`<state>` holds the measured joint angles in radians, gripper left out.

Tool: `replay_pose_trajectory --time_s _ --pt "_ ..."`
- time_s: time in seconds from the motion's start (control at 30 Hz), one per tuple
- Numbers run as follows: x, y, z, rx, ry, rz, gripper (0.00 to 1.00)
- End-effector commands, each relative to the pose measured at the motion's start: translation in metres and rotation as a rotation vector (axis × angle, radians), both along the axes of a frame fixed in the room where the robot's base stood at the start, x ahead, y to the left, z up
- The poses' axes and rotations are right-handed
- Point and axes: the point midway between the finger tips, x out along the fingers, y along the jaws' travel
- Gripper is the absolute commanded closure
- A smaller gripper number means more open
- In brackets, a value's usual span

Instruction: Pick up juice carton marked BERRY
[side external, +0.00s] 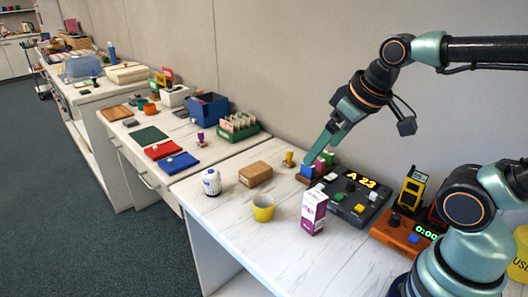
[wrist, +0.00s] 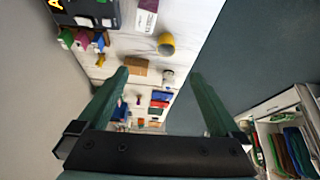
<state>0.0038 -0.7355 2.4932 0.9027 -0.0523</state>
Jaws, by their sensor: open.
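The juice carton (side external: 314,212) stands upright on the white counter, white with a purple lower part and purple print; its lettering is too small to read. In the wrist view the carton (wrist: 146,18) shows at the top edge, partly cut off. My gripper (side external: 312,165) is up behind the carton in the side view, pointing down and left, apart from it. In the wrist view its two green fingers (wrist: 159,73) are spread wide with nothing held between them.
A yellow cup (side external: 263,208) stands left of the carton, with a brown box (side external: 255,174) and a white bottle-like object (side external: 211,182) beyond. A dark console (side external: 352,196) is close behind the carton. Small coloured blocks (side external: 307,171) sit near my fingertips. The counter in front is clear.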

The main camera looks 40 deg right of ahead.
Motion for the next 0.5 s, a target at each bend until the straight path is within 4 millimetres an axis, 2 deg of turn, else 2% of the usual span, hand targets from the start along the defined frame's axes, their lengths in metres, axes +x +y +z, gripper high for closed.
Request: replay_pose_trajectory --time_s 0.17,0.5 --pt "0.004 -0.007 -0.009 -0.121 0.073 0.230 0.00" --pt "0.013 -0.026 -0.034 -0.360 0.239 0.913 0.00"
